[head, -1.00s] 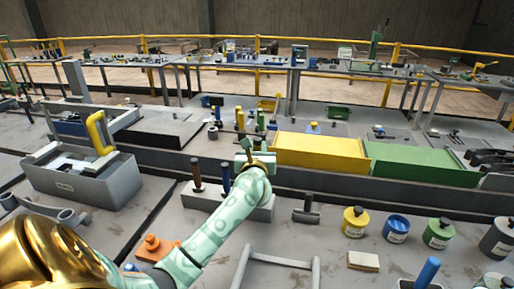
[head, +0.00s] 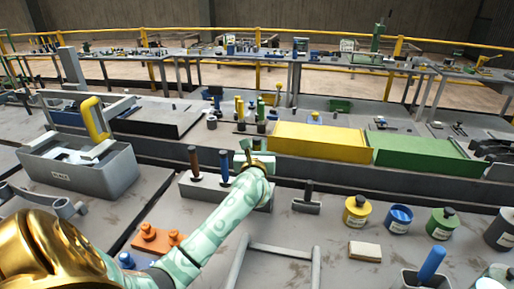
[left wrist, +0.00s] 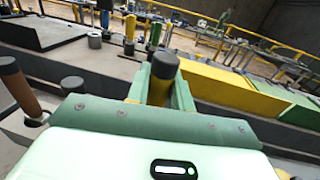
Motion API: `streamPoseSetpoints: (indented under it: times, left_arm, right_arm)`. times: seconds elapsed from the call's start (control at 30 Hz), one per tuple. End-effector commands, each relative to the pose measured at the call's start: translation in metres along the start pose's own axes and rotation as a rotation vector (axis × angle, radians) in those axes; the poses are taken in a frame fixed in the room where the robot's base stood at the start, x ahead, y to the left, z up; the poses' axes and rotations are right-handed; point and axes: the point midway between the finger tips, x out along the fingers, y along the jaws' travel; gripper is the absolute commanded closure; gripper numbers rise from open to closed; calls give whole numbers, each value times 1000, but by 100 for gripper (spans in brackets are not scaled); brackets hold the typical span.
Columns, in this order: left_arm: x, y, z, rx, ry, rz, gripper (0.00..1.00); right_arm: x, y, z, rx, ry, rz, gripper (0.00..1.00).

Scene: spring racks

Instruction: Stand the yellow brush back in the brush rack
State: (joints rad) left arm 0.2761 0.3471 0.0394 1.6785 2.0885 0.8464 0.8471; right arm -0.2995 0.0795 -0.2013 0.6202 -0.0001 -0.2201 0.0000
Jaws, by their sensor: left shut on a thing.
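My left gripper (head: 245,153) is at the far right part of the grey brush rack (head: 196,194), above or just behind it. It is shut on the yellow brush; in the left wrist view the brush's yellow handle (left wrist: 158,92) with a dark cap stands between the fingers. The brush's lower end is hidden behind the gripper. A brown-handled brush (head: 194,162) and a blue-handled brush (head: 224,165) stand upright in the rack, left of my gripper. I cannot tell whether the yellow brush touches the rack. My right gripper is not in view.
Yellow (head: 315,150) and green (head: 425,158) boxes lie behind the rack. A dark T-shaped tool (head: 307,200) and several paint pots stand at the right. Orange pieces (head: 160,238) lie in front.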

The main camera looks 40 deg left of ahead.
Motion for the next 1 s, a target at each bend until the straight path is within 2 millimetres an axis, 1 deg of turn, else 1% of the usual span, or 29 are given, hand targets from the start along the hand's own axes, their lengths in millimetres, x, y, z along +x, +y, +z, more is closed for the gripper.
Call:
streamPoseSetpoints:
  times: [0.23, 1.0]
  left_arm:
    - [0, 0, -2, 0, 0, 0, 100]
    - [0, 0, -17, 0, 0, 0, 100]
  right_arm:
    - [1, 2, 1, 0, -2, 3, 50]
    - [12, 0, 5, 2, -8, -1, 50]
